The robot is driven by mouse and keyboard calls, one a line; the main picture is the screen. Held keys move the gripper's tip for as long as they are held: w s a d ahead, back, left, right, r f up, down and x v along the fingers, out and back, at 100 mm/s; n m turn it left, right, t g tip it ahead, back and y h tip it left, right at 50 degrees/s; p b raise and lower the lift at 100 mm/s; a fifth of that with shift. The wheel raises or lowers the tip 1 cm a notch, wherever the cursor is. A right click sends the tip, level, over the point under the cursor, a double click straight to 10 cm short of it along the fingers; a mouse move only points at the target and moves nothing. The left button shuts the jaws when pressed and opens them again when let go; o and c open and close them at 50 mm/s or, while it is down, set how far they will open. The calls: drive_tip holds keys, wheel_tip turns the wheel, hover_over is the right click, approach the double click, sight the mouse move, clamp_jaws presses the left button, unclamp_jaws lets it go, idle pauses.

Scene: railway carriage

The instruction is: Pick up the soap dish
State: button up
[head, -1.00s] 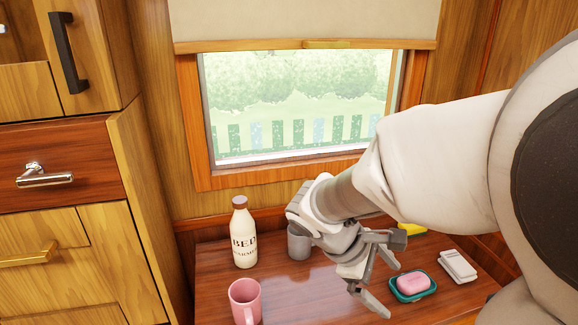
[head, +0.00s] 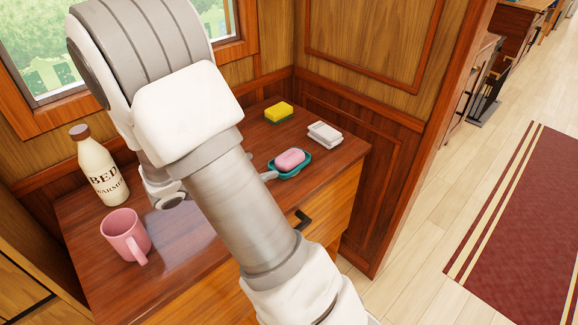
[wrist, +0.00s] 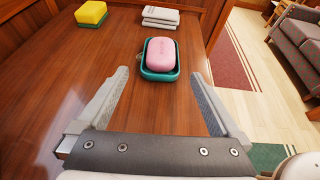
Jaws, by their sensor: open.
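The soap dish (head: 303,167) is a small teal tray with a pink soap bar (head: 290,159) in it. It sits on the wooden tabletop near the right edge. In the wrist view the dish (wrist: 147,75) lies ahead of my gripper (wrist: 160,85), roughly centred between the fingers and just beyond their tips. My gripper is open and empty, with its two grey fingers spread wide. In the head view my arm hides most of the gripper; one fingertip shows beside the dish's left end.
A yellow-green sponge (head: 279,112) and folded white cloth-like item (head: 325,134) lie beyond the dish. A pink mug (head: 125,236) and a labelled bottle (head: 98,168) stand at the table's left. The table (head: 215,276) drops to the floor just right of the dish.

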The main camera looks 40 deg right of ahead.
sight(282, 160)
drive_tip(key=b+x, duration=0.2)
drive_tip(key=x, duration=1)
drive_tip(key=shift+s+b, duration=0.1)
drive_tip(key=shift+b, duration=0.2)
drive_tip(key=c, duration=1)
drive_tip(key=shift+c, duration=0.2)
